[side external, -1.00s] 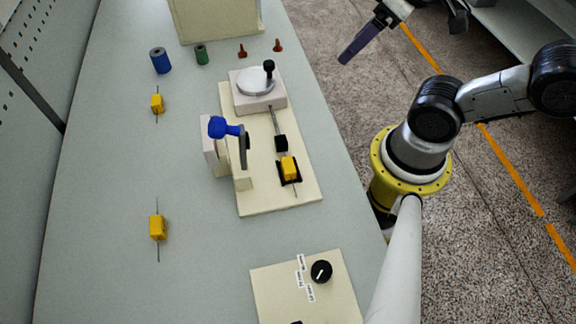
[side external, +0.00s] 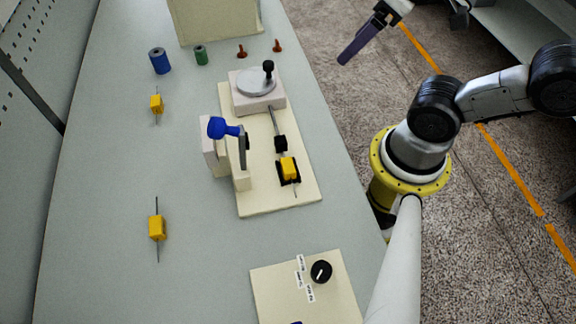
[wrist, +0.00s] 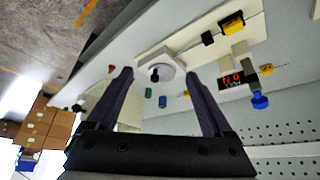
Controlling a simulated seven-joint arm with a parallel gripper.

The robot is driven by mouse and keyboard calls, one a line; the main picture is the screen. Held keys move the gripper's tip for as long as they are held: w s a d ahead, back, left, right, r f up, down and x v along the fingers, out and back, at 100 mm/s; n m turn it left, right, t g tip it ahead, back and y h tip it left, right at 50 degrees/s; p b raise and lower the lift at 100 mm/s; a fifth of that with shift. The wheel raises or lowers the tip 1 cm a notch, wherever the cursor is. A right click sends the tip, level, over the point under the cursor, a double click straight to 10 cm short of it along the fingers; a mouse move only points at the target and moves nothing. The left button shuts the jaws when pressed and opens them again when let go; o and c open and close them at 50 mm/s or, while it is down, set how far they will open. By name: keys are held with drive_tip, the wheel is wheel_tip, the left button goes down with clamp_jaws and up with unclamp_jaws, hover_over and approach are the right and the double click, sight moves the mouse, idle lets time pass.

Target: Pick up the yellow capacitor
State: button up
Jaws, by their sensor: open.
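Three yellow capacitors with thin wire leads are in the side view. One (side external: 156,104) lies on the bench at upper left and one (side external: 157,228) at lower left. The third (side external: 288,168) sits in a black holder on the cream fixture board. In the wrist view, a yellow capacitor (wrist: 232,23) shows in the holder at top, and another (wrist: 267,70) lies at the right. My gripper (side external: 342,60) is high at the top, right of the bench, apart from every capacitor. In the wrist view its purple fingers (wrist: 165,75) are wide apart with nothing held between them.
A blue cylinder (side external: 160,61), a green one (side external: 201,55) and two small red-brown pieces stand behind. A knob panel (side external: 275,290) is in front. The left bench is mostly clear.

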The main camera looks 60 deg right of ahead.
drive_tip(key=w+a+r+n+g, duration=0.1)
drive_tip(key=w+a+n+g, duration=0.1)
drive_tip(key=w+a+n, duration=0.15)
drive_tip(key=n+g, duration=0.4)
drive_tip(key=n, duration=0.1)
approach(284, 166)
wheel_tip(284, 166, down, 9)
drive_tip(key=shift+s+r, duration=0.15)
clamp_jaws()
